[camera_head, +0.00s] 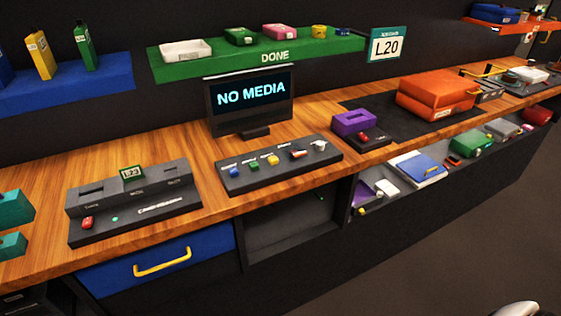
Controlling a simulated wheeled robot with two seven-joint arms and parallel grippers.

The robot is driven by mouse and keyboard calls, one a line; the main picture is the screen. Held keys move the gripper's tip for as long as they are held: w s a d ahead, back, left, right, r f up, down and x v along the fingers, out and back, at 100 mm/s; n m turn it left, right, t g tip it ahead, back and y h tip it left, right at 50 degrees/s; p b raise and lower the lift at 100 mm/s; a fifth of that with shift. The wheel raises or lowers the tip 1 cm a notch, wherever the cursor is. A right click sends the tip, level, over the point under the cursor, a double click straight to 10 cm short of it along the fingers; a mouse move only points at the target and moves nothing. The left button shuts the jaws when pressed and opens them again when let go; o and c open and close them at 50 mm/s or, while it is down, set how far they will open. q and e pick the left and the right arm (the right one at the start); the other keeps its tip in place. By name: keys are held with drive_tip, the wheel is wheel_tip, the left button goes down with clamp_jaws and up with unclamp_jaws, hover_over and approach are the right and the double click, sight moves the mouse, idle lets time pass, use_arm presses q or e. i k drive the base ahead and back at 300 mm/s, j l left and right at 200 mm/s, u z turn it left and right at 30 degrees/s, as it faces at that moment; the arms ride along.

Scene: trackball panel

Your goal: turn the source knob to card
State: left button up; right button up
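A dark control panel (280,178) lies on the wooden counter in front of a monitor (249,99) that reads "NO MEDIA". The panel carries a blue button (234,172), a green button (254,166) and a yellow button (272,159). Right of them are a small red-and-white control (298,154) and a pale round control (319,145). The labels are too small to read, so I cannot tell which control is the source knob or where it points.
A grey slotted device (134,205) with a red button stands left of the panel. A purple box (354,122) on a dark base stands to its right, with orange cases (437,95) beyond. A blue drawer (158,262) is below. Bare wood surrounds the panel.

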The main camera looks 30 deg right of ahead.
sight(320, 146)
drive_tip(key=i+z, duration=0.1)
drive_tip(key=z, duration=0.4)
drive_tip(key=i+j+z, duration=0.1)
drive_tip(key=z, duration=0.4)
